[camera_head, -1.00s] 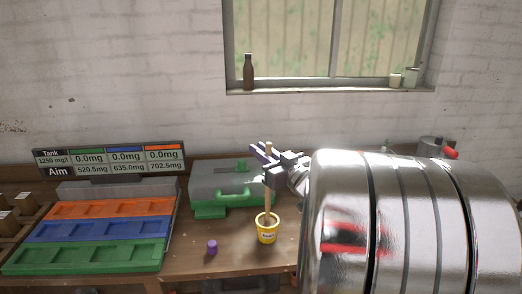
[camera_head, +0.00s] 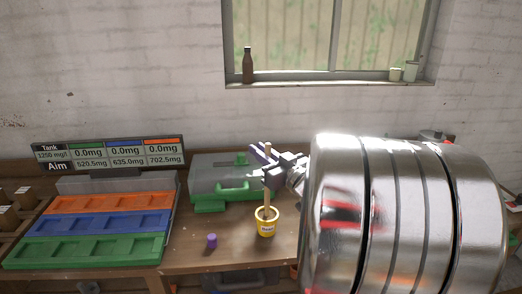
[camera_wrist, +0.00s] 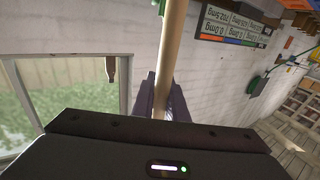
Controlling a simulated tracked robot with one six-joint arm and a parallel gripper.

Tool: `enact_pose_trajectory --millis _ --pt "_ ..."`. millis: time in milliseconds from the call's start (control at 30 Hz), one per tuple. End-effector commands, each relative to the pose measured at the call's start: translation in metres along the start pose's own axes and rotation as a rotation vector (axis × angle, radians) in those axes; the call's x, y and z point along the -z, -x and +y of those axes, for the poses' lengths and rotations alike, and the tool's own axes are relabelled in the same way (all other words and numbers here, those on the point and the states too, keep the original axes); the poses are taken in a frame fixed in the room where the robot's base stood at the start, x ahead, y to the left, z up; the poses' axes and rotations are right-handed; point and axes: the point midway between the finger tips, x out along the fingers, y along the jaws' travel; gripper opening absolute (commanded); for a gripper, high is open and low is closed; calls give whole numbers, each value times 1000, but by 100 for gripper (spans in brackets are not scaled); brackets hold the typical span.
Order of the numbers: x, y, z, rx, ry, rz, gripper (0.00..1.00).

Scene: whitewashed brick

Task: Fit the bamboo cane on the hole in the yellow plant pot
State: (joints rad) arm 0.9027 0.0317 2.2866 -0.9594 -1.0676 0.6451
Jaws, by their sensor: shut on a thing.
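The bamboo cane (camera_head: 267,190) stands nearly upright, its lower end inside the mouth of the yellow plant pot (camera_head: 266,228) on the bench. Whether the cane's tip sits in the hole cannot be seen; the pot's inside is hidden. My gripper (camera_head: 266,165) is shut on the upper part of the cane, above the pot. In the wrist view the cane (camera_wrist: 175,45) runs up from between the purple fingers of my gripper (camera_wrist: 163,105); the pot is not visible there.
A purple cap-like piece (camera_head: 211,241) stands left of the pot. A grey and green case (camera_head: 224,179) is behind it. Orange, blue and green trays (camera_head: 95,225) lie at left, below a display board (camera_head: 110,153). My large metal arm link covers the right side.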

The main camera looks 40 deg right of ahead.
Motion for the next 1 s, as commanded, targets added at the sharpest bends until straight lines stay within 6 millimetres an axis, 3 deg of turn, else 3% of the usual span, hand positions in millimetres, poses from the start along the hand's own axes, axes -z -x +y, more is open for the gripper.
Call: enact_pose_trajectory --millis 1000 --pt "-22 1 0 0 0 0 0"
